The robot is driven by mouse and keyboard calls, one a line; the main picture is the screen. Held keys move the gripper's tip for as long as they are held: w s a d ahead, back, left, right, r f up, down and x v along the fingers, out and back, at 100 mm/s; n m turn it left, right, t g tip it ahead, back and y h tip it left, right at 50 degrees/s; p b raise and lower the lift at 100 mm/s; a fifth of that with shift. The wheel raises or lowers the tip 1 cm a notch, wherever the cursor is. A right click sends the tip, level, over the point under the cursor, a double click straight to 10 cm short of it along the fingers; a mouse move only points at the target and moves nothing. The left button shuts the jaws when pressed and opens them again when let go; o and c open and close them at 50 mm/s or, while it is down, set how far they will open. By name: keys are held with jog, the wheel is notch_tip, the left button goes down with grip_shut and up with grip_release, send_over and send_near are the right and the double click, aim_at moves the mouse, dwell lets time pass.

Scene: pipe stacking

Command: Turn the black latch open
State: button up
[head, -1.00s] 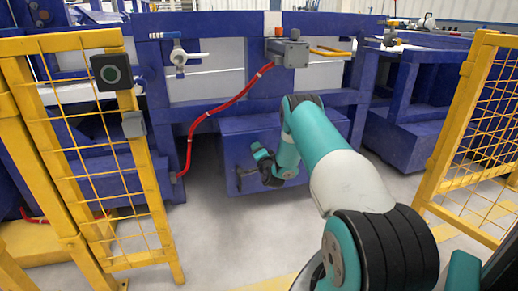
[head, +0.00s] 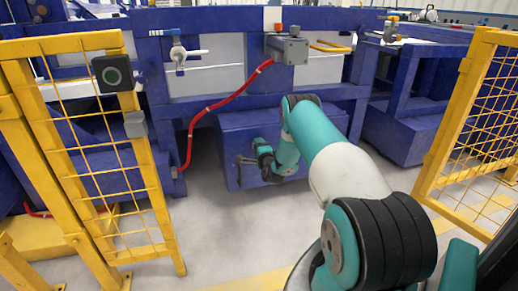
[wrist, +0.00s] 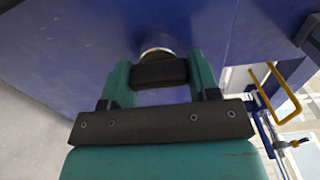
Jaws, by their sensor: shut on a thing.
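The black latch (wrist: 160,71) sits on the blue box in front of me. In the wrist view it lies between the two teal fingers of my gripper (wrist: 161,78), which is shut on it. A pale round collar shows just behind the latch.
The blue box (head: 225,135) stands under a blue bench. A red hose (head: 190,145) hangs left of it. Yellow mesh fences (head: 150,205) stand at left and right (head: 470,130). The grey floor between them is clear.

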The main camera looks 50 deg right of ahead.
jog(key=o, duration=0.9)
jog(key=shift+s, duration=0.1)
jog(key=shift+p+v, duration=8.65)
jog(key=shift+p, duration=2.85)
